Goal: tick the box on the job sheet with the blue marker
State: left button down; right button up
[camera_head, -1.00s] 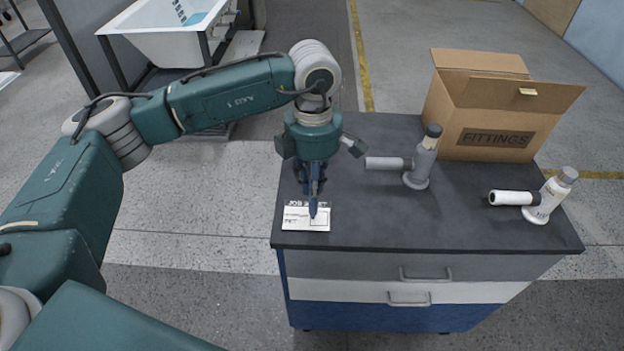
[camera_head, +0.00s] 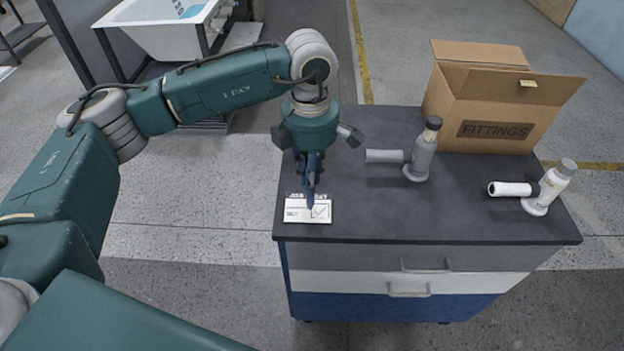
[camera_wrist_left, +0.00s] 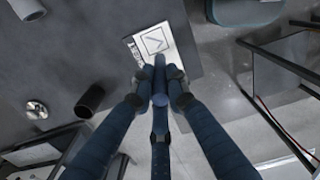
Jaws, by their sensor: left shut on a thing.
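The job sheet (camera_head: 296,213) is a small white card with print lying near the front left edge of the dark cabinet top. A tick shows inside its box, and the sheet with the ticked box also shows in the left wrist view (camera_wrist_left: 180,48). My left gripper (camera_head: 309,182) points down over the sheet, shut on the blue marker (camera_head: 310,199). The marker's tip is at or just above the sheet by the box; I cannot tell if it touches. In the left wrist view the marker (camera_wrist_left: 160,87) sits between the fingers. My right gripper is not in view.
A cardboard box marked FITTINGS (camera_head: 490,105) stands at the back right of the cabinet top (camera_head: 400,215). A grey fitting (camera_head: 420,157) stands mid-right, and a white one (camera_head: 546,190) near the right edge. A white tub (camera_head: 165,35) is behind on the left.

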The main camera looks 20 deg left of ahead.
pick_arm(q)
notch_tip(320, 180, up, 2)
jog(key=shift+w+d+r+p, duration=0.1)
jog(key=shift+d+r+p, duration=0.05)
jog(key=shift+r+p, duration=0.15)
jog(key=shift+d+r+p, duration=0.2)
jog(key=shift+r+p, duration=0.2)
jog(key=shift+r, duration=0.35)
jog(key=shift+a+r+p, duration=0.1)
jog(key=shift+r+p, duration=0.25)
jog(key=shift+r, duration=0.4)
jog(key=shift+r+p, duration=0.35)
jog(key=shift+r, duration=0.5)
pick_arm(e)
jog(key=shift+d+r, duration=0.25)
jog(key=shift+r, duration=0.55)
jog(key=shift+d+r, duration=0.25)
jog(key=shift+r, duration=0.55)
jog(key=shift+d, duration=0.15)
